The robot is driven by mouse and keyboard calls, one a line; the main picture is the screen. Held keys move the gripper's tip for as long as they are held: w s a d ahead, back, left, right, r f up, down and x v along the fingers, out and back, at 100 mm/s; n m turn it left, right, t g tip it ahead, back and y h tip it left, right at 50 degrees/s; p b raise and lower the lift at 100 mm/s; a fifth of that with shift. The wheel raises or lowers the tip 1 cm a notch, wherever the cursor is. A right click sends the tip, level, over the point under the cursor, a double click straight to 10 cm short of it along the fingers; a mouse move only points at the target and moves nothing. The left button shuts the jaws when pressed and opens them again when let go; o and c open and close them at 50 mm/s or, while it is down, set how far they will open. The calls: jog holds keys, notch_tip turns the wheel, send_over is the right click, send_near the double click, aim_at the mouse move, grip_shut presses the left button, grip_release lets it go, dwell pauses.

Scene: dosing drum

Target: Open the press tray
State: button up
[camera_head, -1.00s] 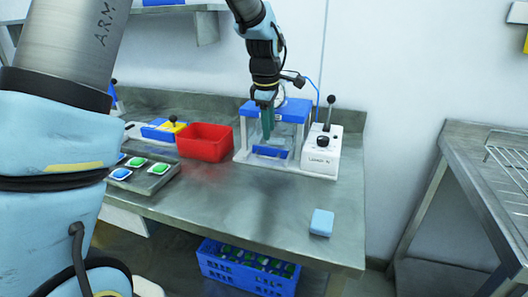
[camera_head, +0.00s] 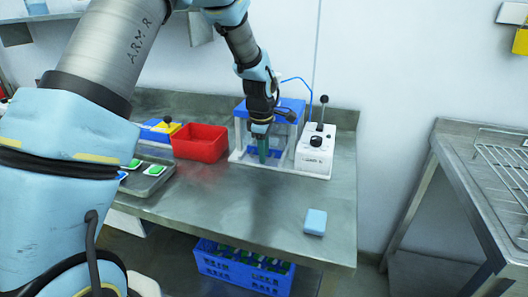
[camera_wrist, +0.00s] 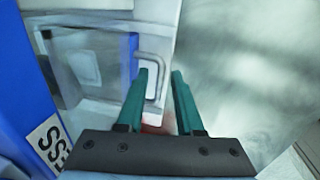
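The press (camera_head: 290,104) has a blue top and a white frame and stands at the back of the steel table. In the wrist view its clear front panel (camera_wrist: 92,65) fills the upper left, with a pale bracket-shaped handle (camera_wrist: 158,62) at its right edge. My gripper (camera_wrist: 160,72) has teal fingers that are apart with nothing held. The fingertips lie either side of the handle's near end in the picture; I cannot tell whether they touch it. In the head view my gripper (camera_head: 263,158) points down at the press front and hides part of it.
A white control box (camera_head: 315,150) with a black lever stands right of the press. A red bin (camera_head: 200,143) is to its left. A light blue block (camera_head: 315,222) lies near the table's front right. The front middle of the table is clear.

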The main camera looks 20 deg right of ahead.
grip_shut()
dwell(1.2)
